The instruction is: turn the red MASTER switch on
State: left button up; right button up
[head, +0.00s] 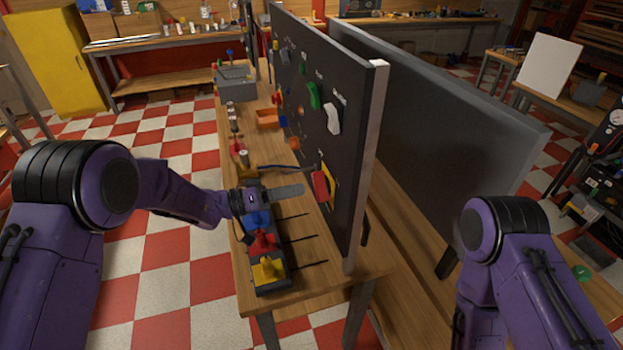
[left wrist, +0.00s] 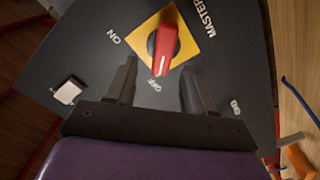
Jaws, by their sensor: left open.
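The red MASTER switch (head: 320,187) sits on a yellow plate on the dark upright panel (head: 335,75). In the left wrist view the red handle (left wrist: 163,48) stands in the middle of the yellow plate (left wrist: 143,33). Its white mark is at the end by the OFF label (left wrist: 154,86); the ON label (left wrist: 115,38) is off to one side. My left gripper (head: 306,179) is open and faces the switch. In the left wrist view its fingers (left wrist: 159,82) are spread to either side of the handle's line, apparently short of it. My right gripper is out of view.
Green and white switches (head: 333,115) sit higher on the panel. A block with blue, red and yellow parts (head: 266,245) lies on the wooden bench below my left gripper. An orange bin (head: 267,119) stands farther back. A white switch (left wrist: 68,92) shows at left in the wrist view.

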aim_at(314, 186)
pick_arm(q)
jog(key=x, duration=0.1)
jog(key=p+x, duration=0.1)
jog(key=x, duration=0.2)
jog(key=shift+w+d+f, duration=0.1)
jog(key=shift+w+d, duration=0.2)
jog(key=shift+w, duration=0.1)
jog(key=shift+d, duration=0.3)
grip_shut()
